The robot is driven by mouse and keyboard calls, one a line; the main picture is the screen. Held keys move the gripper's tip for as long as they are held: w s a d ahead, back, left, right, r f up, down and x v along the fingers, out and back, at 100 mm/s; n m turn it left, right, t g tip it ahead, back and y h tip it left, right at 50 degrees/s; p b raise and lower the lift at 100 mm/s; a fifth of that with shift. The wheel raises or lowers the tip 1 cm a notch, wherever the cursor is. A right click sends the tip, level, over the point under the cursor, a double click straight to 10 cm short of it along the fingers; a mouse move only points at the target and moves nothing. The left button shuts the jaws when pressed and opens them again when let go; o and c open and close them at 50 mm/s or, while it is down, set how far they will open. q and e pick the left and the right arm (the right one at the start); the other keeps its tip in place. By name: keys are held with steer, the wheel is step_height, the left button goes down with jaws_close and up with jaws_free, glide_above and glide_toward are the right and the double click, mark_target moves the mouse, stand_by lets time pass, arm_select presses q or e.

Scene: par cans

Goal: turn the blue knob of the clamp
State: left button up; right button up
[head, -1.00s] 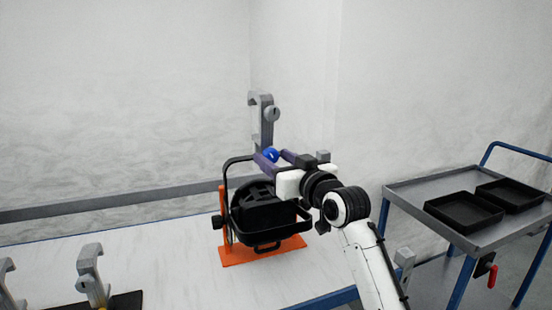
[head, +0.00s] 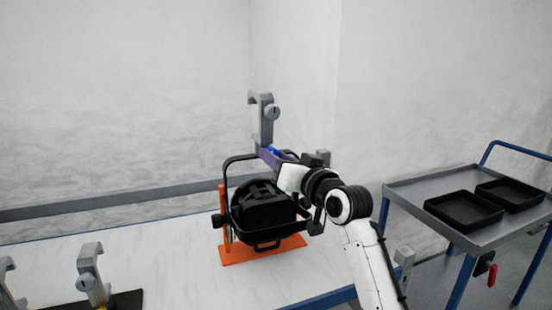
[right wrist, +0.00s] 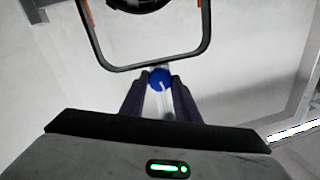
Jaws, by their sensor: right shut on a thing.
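The grey hook clamp (head: 266,122) stands upright on top of the black yoke (head: 228,172) of a par can (head: 260,210). Its blue knob (head: 273,150) is low on the clamp and mostly hidden by my gripper in the head view. In the right wrist view the blue knob (right wrist: 160,79) shows between the fingertips, with a pale line across its face. My right gripper (right wrist: 160,88) is shut on the knob, with one purple finger at each side; it also shows in the head view (head: 272,155). My left gripper is not in view.
The par can rests in an orange stand (head: 265,250) on the white table (head: 190,270). More grey clamps (head: 90,275) stand at the lower left. A grey cart (head: 455,215) with black trays (head: 462,209) is at the right.

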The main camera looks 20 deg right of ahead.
steer(key=o, duration=1.1)
steer(key=shift+c, duration=0.2)
steer(key=shift+s, duration=0.1)
steer(key=s+d+b, duration=0.1)
steer(key=s+d, duration=0.1)
steer(key=s, duration=0.8)
steer(key=shift+b, duration=0.3)
